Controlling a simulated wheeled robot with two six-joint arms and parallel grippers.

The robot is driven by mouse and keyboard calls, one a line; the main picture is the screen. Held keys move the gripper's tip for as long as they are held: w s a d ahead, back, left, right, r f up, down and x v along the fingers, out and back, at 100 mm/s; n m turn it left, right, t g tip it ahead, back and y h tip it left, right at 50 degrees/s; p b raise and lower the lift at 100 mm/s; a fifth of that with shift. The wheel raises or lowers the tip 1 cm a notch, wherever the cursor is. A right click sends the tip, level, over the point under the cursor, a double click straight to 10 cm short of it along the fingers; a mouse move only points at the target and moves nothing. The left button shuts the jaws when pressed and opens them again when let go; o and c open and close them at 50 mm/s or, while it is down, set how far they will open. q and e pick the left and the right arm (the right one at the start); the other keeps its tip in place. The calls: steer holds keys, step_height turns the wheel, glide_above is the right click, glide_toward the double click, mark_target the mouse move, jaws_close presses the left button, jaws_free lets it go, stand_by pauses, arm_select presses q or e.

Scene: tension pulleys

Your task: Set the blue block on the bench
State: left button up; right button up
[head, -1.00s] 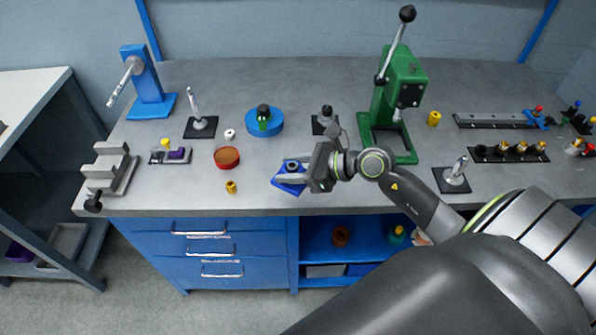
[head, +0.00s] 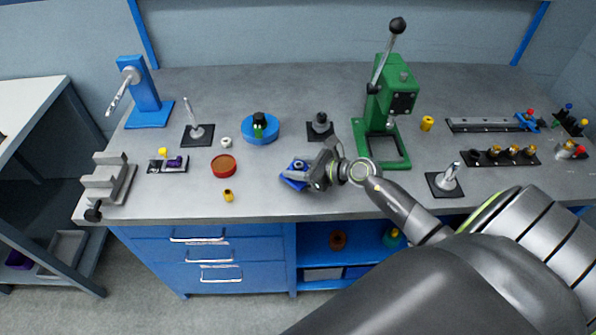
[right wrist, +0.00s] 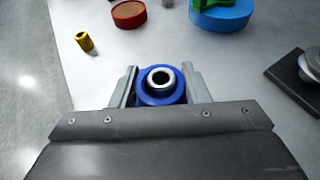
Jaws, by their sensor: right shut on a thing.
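The blue block (head: 291,180) is at the front middle of the grey bench (head: 260,200). A round blue collar with a metal ring and dark bore shows on top of it in the right wrist view (right wrist: 160,82). My right gripper (head: 306,174) is shut on the blue block, with one finger on each side (right wrist: 160,88). The block is at or just above the bench top; I cannot tell whether it touches. Its lower part is hidden by the gripper. My left gripper is not in view.
A red-rimmed dish (head: 224,166) and a small yellow cylinder (head: 228,196) are left of the block. A round blue base (head: 260,130) and a dark fixture (head: 320,127) stand behind it. A green press (head: 385,115) stands to the right. The front bench edge is close.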

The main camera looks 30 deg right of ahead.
steer(key=shift+f, duration=0.9)
steer(key=shift+f, duration=0.1)
steer(key=o, duration=1.2)
steer(key=shift+r, duration=0.2)
steer(key=b+v, duration=0.2)
steer(key=v, duration=0.8)
steer(key=shift+s+d, duration=0.2)
steer(key=shift+s, duration=0.1)
steer(key=shift+s+d+r+b, duration=0.2)
steer(key=shift+s+r+b, duration=0.15)
steer(key=shift+s, duration=0.2)
